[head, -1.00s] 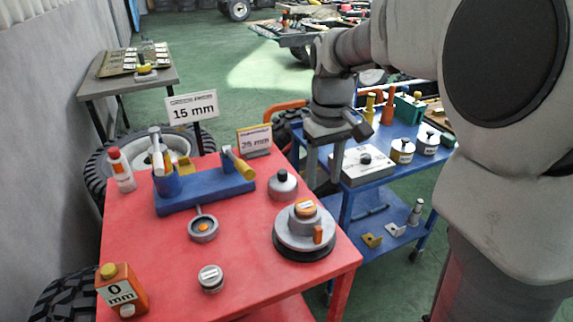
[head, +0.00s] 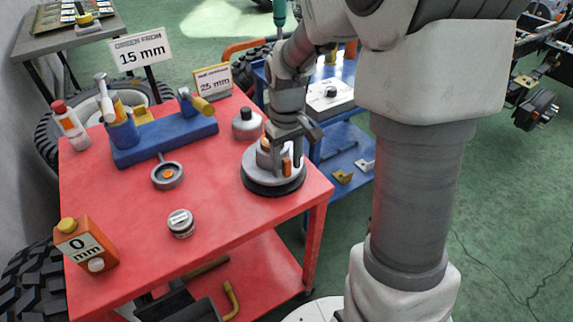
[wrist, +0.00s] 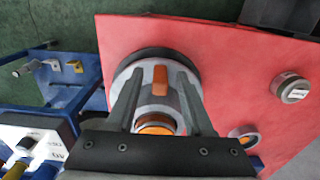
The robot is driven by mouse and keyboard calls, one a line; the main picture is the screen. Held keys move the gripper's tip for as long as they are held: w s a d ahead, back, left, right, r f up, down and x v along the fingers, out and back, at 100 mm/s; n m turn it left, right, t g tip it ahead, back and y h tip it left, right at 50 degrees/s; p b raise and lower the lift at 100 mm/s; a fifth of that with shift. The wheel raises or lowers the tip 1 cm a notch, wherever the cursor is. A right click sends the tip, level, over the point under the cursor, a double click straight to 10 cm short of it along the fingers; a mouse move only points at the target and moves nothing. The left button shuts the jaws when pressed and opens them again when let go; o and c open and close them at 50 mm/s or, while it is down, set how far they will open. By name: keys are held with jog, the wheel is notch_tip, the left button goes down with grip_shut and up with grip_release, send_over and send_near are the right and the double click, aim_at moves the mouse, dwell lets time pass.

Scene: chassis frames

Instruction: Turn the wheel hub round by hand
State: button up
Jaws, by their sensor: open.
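The wheel hub (head: 262,174) is a grey stepped disc on a black round base, near the right corner of the red table (head: 240,222). An upright orange tab (head: 287,166) stands on its rim. My gripper (head: 291,156) is over the hub, pointing down, partly hiding it. In the wrist view my gripper (wrist: 159,74) is open, its two fingers on either side of the orange tab (wrist: 160,80). I cannot tell whether they touch it. An orange cap (wrist: 155,126) on the hub's centre is partly hidden by the gripper body.
A blue fixture (head: 165,141), a grey ring part (head: 168,176), a round tin (head: 180,222) and a grey pot (head: 246,124) stand on the table. An orange can (head: 86,244) marked 0 mm is at the front left. A blue cart (head: 340,138) stands behind.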

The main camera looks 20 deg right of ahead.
jog(key=shift+f, duration=0.15)
grip_shut()
dwell(1.4)
